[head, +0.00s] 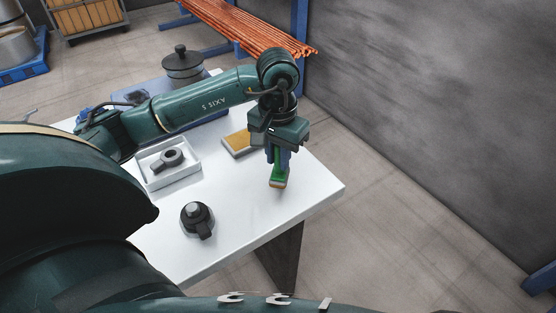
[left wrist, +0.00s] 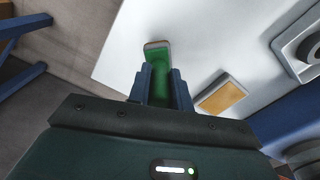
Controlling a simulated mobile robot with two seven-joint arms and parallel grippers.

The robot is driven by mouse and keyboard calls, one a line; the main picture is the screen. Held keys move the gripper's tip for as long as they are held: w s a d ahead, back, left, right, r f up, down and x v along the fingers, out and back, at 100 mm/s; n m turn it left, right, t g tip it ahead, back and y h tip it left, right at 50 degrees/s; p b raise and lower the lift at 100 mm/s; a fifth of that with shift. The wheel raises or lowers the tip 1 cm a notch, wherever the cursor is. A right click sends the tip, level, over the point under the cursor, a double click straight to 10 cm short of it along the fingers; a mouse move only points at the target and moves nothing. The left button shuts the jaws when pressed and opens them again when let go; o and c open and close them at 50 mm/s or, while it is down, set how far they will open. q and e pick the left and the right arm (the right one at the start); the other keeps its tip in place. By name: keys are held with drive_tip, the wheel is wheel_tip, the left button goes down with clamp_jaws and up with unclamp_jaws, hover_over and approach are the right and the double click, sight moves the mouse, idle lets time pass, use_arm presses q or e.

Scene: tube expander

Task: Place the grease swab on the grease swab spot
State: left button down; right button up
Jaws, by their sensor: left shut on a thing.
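The grease swab (head: 278,179) has a green handle and a tan pad with a pale rim at its lower end. My left gripper (head: 281,160) is shut on its green handle, over the right part of the white table (head: 310,188). In the left wrist view the swab (left wrist: 158,65) stands out between the two blue fingers (left wrist: 160,90). I cannot tell whether its pad touches the table. A flat pale holder with a yellow-orange pad (head: 238,142) lies just left of the gripper; it also shows in the left wrist view (left wrist: 222,96). No marked spot is clearly identifiable. My right gripper is out of view.
A black round part (head: 197,218) stands near the front edge. A dark lidded pot (head: 182,65) stands at the back on a blue surface. The table's right front area is clear.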

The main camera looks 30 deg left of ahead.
use_arm(q)
drive_tip(key=shift+f, duration=0.95)
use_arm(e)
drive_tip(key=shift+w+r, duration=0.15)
use_arm(q)
drive_tip(key=shift+f+b, duration=0.3)
drive_tip(key=shift+b, duration=0.05)
drive_tip(key=c, duration=1.3)
unclamp_jaws()
drive_tip(key=shift+r, duration=0.15)
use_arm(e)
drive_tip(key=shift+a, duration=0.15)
use_arm(q)
drive_tip(key=shift+r+p, duration=0.15)
drive_tip(key=shift+p, duration=0.2)
wheel_tip(320, 180, up, 11)
drive_tip(key=shift+f+b, duration=0.15)
drive_tip(key=shift+b, duration=0.25)
drive_tip(key=shift+r, duration=0.7)
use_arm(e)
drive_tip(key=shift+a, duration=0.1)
